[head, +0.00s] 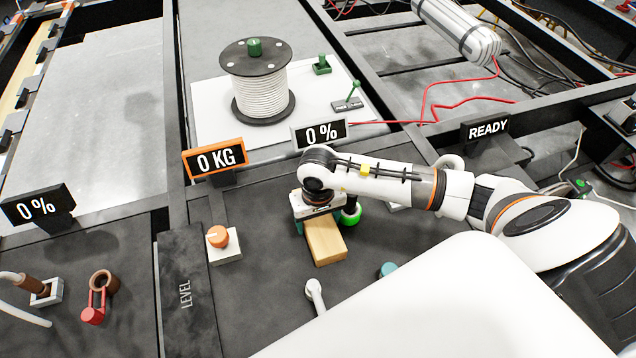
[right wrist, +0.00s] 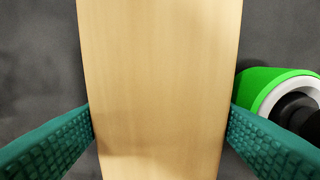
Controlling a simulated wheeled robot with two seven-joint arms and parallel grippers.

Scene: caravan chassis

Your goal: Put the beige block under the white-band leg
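The beige block (head: 326,242) is a pale wooden bar on the dark deck in the head view, below my right gripper (head: 318,212). In the right wrist view the block (right wrist: 160,90) fills the middle. The teal fingers of my right gripper (right wrist: 160,125) press against its two long sides, with no gap showing. I cannot tell whether the block is lifted. A bright green part with a white ring and dark centre (right wrist: 285,95) is just right of the block; it shows beside the gripper in the head view (head: 351,216). No leg with a white band is clearly identifiable. My left gripper is not in view.
An orange knob (head: 218,236) on a white base stands left of the block. A grey lever (head: 315,294) and a teal knob (head: 388,269) are nearer. A cable reel (head: 260,90) stands behind the "0 KG" sign (head: 216,159). Dark frame beams cross the scene.

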